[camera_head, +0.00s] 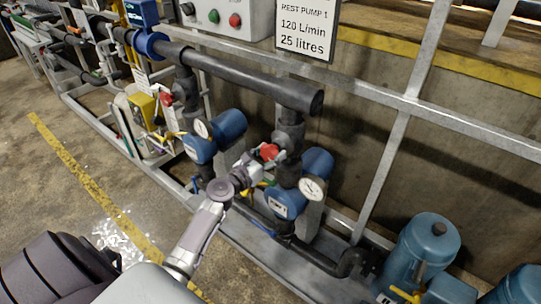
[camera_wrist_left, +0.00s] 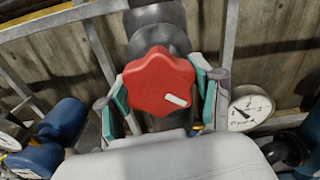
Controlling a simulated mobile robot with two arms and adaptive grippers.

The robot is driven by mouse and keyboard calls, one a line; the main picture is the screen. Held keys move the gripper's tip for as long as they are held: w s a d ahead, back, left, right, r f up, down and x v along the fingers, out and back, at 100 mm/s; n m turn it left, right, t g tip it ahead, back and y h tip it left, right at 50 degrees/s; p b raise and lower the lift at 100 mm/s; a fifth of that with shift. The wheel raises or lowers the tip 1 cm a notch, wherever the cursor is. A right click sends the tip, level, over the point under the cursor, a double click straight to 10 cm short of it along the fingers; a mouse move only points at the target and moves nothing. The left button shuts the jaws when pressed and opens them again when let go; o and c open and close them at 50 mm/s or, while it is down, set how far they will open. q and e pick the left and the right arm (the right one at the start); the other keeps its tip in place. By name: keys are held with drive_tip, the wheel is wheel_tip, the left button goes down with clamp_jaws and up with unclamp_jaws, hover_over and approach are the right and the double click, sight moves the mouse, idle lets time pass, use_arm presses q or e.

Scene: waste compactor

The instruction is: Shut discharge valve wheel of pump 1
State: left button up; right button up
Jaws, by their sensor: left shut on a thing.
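The red discharge valve wheel (camera_head: 269,152) sits on the dark vertical pipe above the blue pump labelled PUMP 1 (camera_head: 284,203). In the left wrist view the lobed red wheel (camera_wrist_left: 158,80) fills the middle, with a small white mark on its lower right face. My left gripper (camera_head: 257,163) reaches in from the lower left and is at the wheel. In the wrist view its teal-padded fingers (camera_wrist_left: 162,96) stand on both sides of the wheel, shut on it. My right gripper is in neither view.
A white pressure gauge (camera_head: 312,189) stands close right of the wheel. A thick dark pipe (camera_head: 245,78) and a grey rail (camera_head: 410,103) run above. Another blue pump (camera_head: 200,148) is to the left. Floor is open at left.

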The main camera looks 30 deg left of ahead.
use_arm(q)
drive_tip(key=m+b, duration=0.2)
drive_tip(key=m, duration=0.4)
drive_tip(key=shift+f+m, duration=0.1)
drive_tip(key=shift+m, duration=0.2)
drive_tip(key=m+b, duration=0.2)
drive_tip(key=m, duration=0.3)
drive_tip(key=shift+a, duration=0.1)
drive_tip(key=m+b, duration=0.1)
drive_tip(key=m, duration=0.9)
drive_tip(key=shift+m, duration=0.3)
drive_tip(key=m, duration=0.2)
drive_tip(key=shift+r+m, duration=0.2)
drive_tip(key=shift+m, duration=0.1)
drive_tip(key=m, duration=0.3)
drive_tip(key=shift+m, duration=0.3)
drive_tip(key=m+p, duration=0.1)
drive_tip(key=m, duration=0.2)
drive_tip(key=shift+m+p, duration=0.3)
drive_tip(key=m+p, duration=0.1)
drive_tip(key=m, duration=0.2)
drive_tip(key=shift+m, duration=0.3)
drive_tip(key=m+p, duration=0.1)
drive_tip(key=m, duration=0.9)
drive_tip(key=shift+f+m, duration=0.1)
drive_tip(key=shift+m, duration=0.3)
